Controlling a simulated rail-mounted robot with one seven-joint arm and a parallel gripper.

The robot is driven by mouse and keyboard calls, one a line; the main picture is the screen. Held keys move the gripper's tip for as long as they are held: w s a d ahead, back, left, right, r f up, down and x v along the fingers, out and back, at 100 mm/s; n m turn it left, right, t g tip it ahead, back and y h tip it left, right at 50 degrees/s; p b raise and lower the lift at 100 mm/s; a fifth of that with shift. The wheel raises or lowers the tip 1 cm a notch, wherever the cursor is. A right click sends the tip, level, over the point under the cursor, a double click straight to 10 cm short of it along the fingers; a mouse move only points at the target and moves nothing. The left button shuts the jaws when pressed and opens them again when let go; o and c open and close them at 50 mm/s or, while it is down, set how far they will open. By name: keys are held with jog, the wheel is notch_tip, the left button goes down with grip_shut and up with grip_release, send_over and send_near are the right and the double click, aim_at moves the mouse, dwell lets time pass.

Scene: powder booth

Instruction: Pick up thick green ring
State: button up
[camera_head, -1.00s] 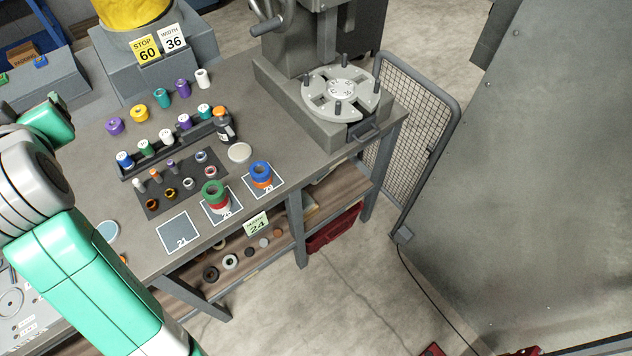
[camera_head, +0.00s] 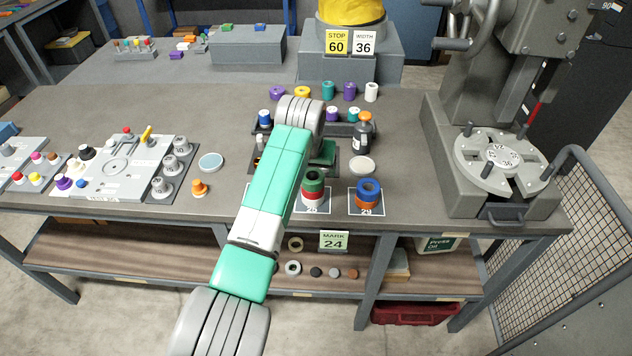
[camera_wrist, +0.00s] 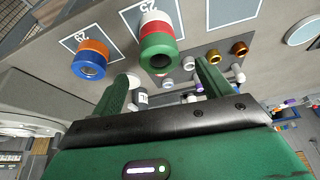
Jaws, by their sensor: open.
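The thick green ring (camera_head: 314,176) sits on top of a stack with a red ring (camera_head: 313,189) beneath it, on the plate marked 25 (camera_head: 325,207). In the wrist view the green ring (camera_wrist: 158,62) shows large, with red and white rings (camera_wrist: 158,21) stacked behind it. My gripper (camera_wrist: 160,72) is open and empty; its two green fingers reach toward the ring from either side in the picture. They appear apart from it. In the head view my arm hides most of the gripper, with a green part of it (camera_head: 324,153) just behind the stack.
A blue and orange ring stack (camera_head: 368,192) stands close to the right, on the plate marked 29. A dark bottle (camera_head: 362,135), a pale disc (camera_head: 361,165) and a rack of spools (camera_head: 333,114) are near. A press with a round table (camera_head: 500,162) stands at right.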

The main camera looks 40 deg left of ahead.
aim_at(312, 175)
jog(key=b+x, duration=0.1)
jog(key=x, duration=0.3)
jog(key=shift+f+b, duration=0.3)
jog(key=shift+b, duration=0.05)
